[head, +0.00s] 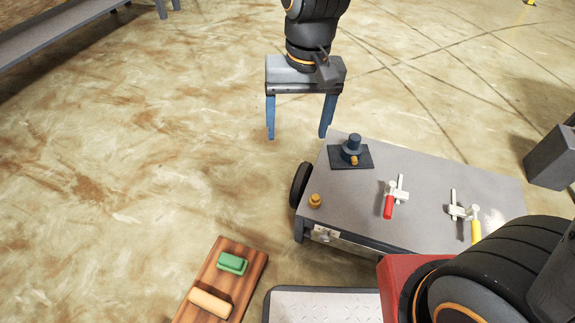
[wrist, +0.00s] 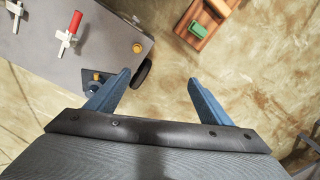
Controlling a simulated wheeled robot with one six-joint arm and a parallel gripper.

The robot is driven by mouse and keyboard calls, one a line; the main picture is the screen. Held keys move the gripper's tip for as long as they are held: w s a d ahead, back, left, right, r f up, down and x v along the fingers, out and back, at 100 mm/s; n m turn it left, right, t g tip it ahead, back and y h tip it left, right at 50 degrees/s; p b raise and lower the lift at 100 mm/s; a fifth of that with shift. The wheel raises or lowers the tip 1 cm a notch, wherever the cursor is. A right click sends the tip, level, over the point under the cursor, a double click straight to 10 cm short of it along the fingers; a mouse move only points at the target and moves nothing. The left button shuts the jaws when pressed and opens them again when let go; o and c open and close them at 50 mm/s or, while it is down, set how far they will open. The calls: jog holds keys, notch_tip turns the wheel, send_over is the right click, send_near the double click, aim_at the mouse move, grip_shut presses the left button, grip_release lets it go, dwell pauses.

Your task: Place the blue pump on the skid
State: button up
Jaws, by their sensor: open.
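The blue pump (head: 353,143) is a dark blue upright cylinder with a small orange port. It stands upright on a dark square plate (head: 365,160) near the far left corner of a grey wheeled cart. I cannot tell whether that plate is the skid or part of the pump. My gripper (head: 297,134) is open and empty, its two blue fingers pointing down to the left of the pump, off the cart's edge. In the wrist view, the fingers (wrist: 159,78) are apart over bare floor, and the left finger partly hides the pump and its dark plate (wrist: 90,78).
The grey cart (head: 430,175) also bears a small orange knob (head: 315,200), a red-handled clamp (head: 390,203) and a yellow-handled clamp (head: 474,230). A wooden board (head: 247,277) with a green block (head: 232,263) and an orange block (head: 210,303) lies at lower left. Open floor spreads left.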

jog(key=s+a+r+n, duration=0.1)
jog(key=s+n, duration=0.3)
jog(key=s, duration=0.9)
jog(key=shift+a+r+n, duration=0.3)
jog(key=shift+r+n, duration=0.1)
jog(key=shift+r, duration=0.35)
jog(key=d+r+m+p, duration=0.3)
jog(key=d+r+p, duration=0.7)
jog(key=r+p, duration=0.3)
jog(key=d+r+m+p, duration=0.3)
jog(key=d+r+p, duration=0.7)
jog(key=p, duration=0.8)
notch_tip(320, 180, up, 4)
jog(key=shift+s+d+f+m+h, duration=0.15)
jog(key=shift+s+d+m+h, duration=0.1)
jog(key=shift+d+m+h, duration=0.15)
